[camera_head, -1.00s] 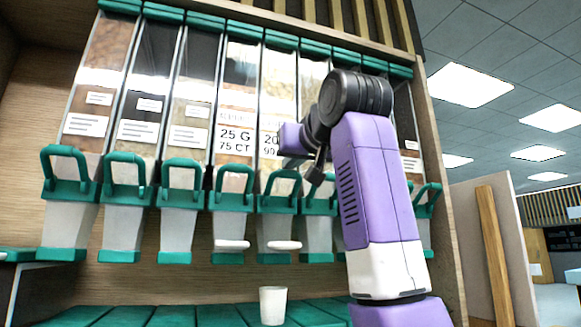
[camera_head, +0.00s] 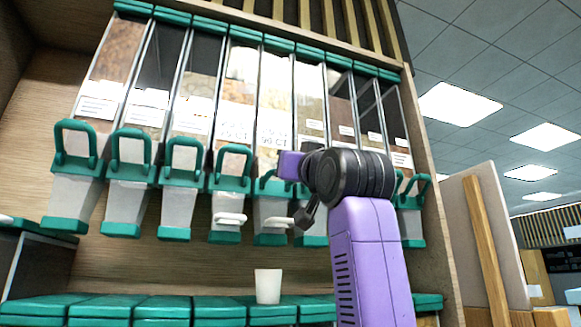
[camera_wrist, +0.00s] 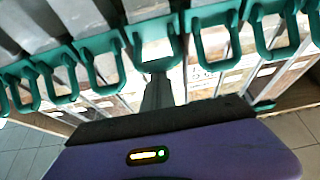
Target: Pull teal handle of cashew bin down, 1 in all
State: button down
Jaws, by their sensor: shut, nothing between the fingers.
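A row of tall clear bins with teal handles fills the head view. No label naming cashews is readable. The fifth bin from the left (camera_head: 274,105) has pale contents, and its teal handle (camera_head: 268,185) sits lower than its neighbours' raised loops, apparently tipped forward. My gripper (camera_head: 304,218) is shut, with nothing between its fingers, just right of and below that handle. In the wrist view my dark fingers (camera_wrist: 157,92) overlap the central teal handle (camera_wrist: 155,55); whether they touch it I cannot tell.
A white cup (camera_head: 268,286) stands on the teal-topped lower bins (camera_head: 215,309) below the dispensers. White spout pieces (camera_head: 229,219) stick out under two middle bins. A wooden side wall (camera_head: 437,190) closes the right. Space in front of the left bins is clear.

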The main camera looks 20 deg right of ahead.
jog(key=shift+w+f, duration=0.2)
jog(key=shift+f, duration=0.5)
jog(key=shift+w+f, duration=0.1)
jog(key=shift+f, duration=0.05)
notch_tip(320, 180, up, 5)
jog(key=s+p, duration=0.1)
jog(key=p, duration=0.3)
jog(key=b+v, duration=0.4)
jog(key=v, duration=0.6)
jog(key=shift+f, duration=0.5)
dwell(0.4)
